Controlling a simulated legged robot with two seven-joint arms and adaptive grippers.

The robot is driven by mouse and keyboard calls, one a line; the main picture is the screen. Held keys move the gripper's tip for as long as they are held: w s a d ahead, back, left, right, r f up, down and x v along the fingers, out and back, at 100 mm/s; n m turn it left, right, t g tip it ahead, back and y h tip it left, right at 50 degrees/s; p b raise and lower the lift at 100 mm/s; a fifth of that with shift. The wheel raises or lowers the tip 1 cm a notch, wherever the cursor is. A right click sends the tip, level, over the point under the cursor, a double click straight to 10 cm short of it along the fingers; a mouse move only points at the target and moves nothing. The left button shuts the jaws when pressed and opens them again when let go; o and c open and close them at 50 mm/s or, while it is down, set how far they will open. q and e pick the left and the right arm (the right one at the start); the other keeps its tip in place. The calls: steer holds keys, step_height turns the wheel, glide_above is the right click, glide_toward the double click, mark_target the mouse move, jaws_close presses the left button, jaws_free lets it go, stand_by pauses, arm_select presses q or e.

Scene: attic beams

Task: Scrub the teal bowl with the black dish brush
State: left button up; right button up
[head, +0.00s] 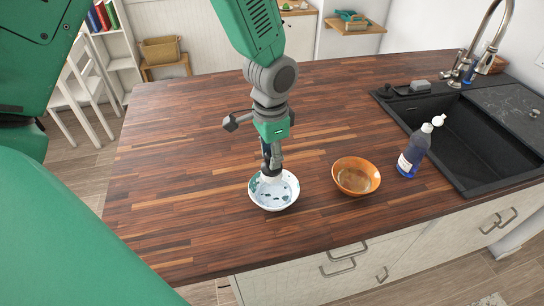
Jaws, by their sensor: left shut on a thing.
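A bowl (289,189) stands upright on the wooden counter. Its rim and outside look white, and its inside shows pale foam-like cover with dark teal patches; this seems to be the teal bowl. My left gripper (272,157) points down above it, shut on the black dish brush (267,170). Little of the brush shows between the fingers and the bowl. Its lower end is inside the bowl near the back left; whether it touches the bottom I cannot tell. My right gripper is not in view.
An orange bowl (356,178) stands just right of the white-rimmed bowl. A blue soap bottle (414,152) stands farther right, before the black sink (470,135) and tap (482,40). The counter's left side (170,170) is clear.

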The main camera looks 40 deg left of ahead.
mark_target(279, 178)
arm_select(q)
steer(key=shift+f, duration=0.15)
steer(key=shift+s+d+f+b, duration=0.1)
steer(key=shift+d+f+b, duration=0.4)
steer(key=shift+f, duration=0.35)
steer(key=shift+f, duration=0.1)
stand_by(0.4)
steer(key=shift+f+b, duration=1.05)
steer(key=shift+f, duration=1.1)
steer(key=shift+f+b, duration=0.3)
steer(key=shift+f, duration=0.7)
steer(key=shift+d, duration=0.1)
steer(key=shift+w+d, duration=0.3)
steer(key=shift+d, duration=0.2)
